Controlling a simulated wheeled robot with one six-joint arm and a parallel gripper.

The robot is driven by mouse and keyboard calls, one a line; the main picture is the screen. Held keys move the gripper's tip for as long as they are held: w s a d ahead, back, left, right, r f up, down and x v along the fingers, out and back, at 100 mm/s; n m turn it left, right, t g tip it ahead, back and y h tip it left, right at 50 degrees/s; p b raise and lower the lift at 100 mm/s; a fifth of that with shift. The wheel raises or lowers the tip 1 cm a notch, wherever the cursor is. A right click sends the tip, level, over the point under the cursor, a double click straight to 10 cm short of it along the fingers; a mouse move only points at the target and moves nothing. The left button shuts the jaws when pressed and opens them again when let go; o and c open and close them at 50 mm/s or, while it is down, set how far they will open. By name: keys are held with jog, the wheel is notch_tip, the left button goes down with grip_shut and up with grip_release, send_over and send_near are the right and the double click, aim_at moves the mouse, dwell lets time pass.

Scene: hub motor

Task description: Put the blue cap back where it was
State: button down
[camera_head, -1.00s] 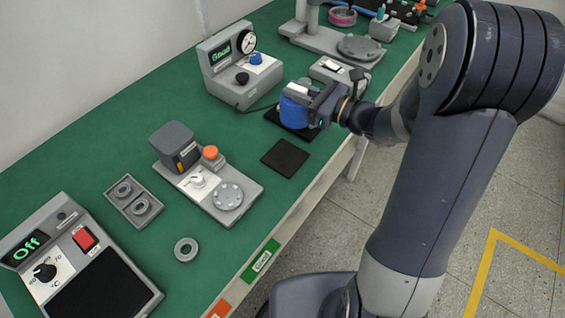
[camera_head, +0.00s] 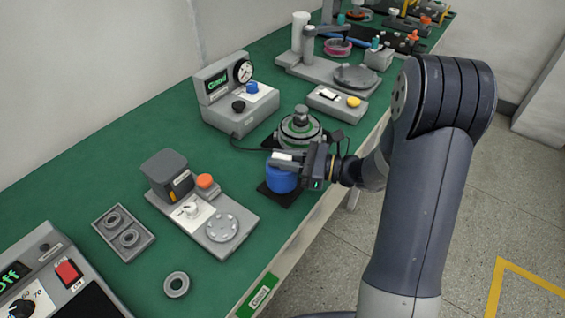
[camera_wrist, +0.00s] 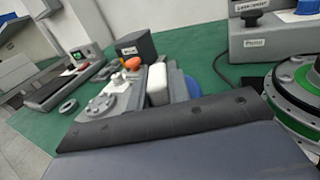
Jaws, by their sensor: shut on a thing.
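The blue cap (camera_head: 282,180) is a short blue cylinder, upright, over the near black pad (camera_head: 270,198) by the front edge of the green table. I cannot tell if it touches the pad. My gripper (camera_head: 285,162) is shut on the cap's upper part from the right. The round metal hub motor (camera_head: 300,130), with a green ring and a knob on top, stands uncovered on the far pad just behind. In the wrist view the motor (camera_wrist: 297,92) is at the right edge; only a blue sliver of what seems the cap (camera_wrist: 193,88) shows.
A tester with a dial (camera_head: 235,105) stands behind, its cable running near the motor. A small box with a yellow button (camera_head: 338,103) is beyond the motor. A grey fixture with an orange knob (camera_head: 205,205) is to the left. Some green table is free between.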

jog(key=shift+f, duration=0.5)
jog(key=shift+f, duration=0.2)
jog(key=c, duration=1.3)
grip_release()
jog(key=shift+r, duration=0.1)
jog(key=shift+r, duration=0.2)
jog(key=v, duration=1.2)
jog(key=shift+f+b, duration=0.1)
jog(key=shift+b, duration=0.2)
